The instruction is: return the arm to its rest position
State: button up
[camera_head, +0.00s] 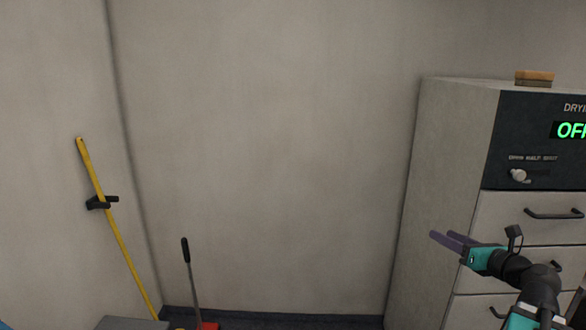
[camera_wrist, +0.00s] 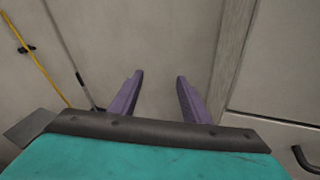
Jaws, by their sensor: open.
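My gripper (camera_head: 447,238) is at the lower right of the head view, in front of the drying cabinet (camera_head: 455,150). Its two purple fingers point left, toward the bare wall. In the wrist view my gripper (camera_wrist: 158,85) has its fingers spread apart with nothing between them, and the wall shows through the gap. The arm behind it runs down and out of the bottom right of the head view.
The cabinet has several drawers with dark handles (camera_head: 555,214), a knob (camera_head: 518,175) and a green display (camera_head: 571,130). A brown block (camera_head: 534,78) lies on top. The middle wall is bare.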

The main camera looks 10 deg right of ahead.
jog(key=w+a+f+n+g+y, duration=0.2)
jog(key=a+f+g, duration=0.1)
jog(key=a+f, duration=0.7)
jog(key=w+a+f+n+g+y, duration=0.1)
jog(key=w+a+f+g, duration=0.1)
jog(key=a+f, duration=0.85)
jog(key=s+a+f+n+g, duration=0.25)
jog(key=a+f, duration=0.25)
jog(key=f, duration=0.3)
jog(key=s+a+f+n+g+y, duration=0.15)
jog(key=s+a+f, duration=0.25)
jog(key=f, duration=0.4)
jog(key=s+a+f+n+g+h, duration=0.1)
jog(key=s+a+f+n+g, duration=0.2)
jog(key=a+f, duration=0.35)
jog(key=s+a+f+n+g+h, duration=0.3)
jog(key=s+f+n+g, duration=0.6)
jog(key=s+f, duration=1)
jog(key=s+d+f+n+h, duration=0.1)
jog(key=s+d+n+h, duration=0.1)
jog(key=s+n, duration=0.3)
jog(key=s+d+f+n+h, duration=0.1)
jog(key=s+d+n, duration=0.3)
jog(key=n, duration=0.8)
jog(key=shift+s+d+f+h, duration=0.15)
jog(key=shift+s+d+h, duration=0.3)
jog(key=shift+h, duration=0.1)
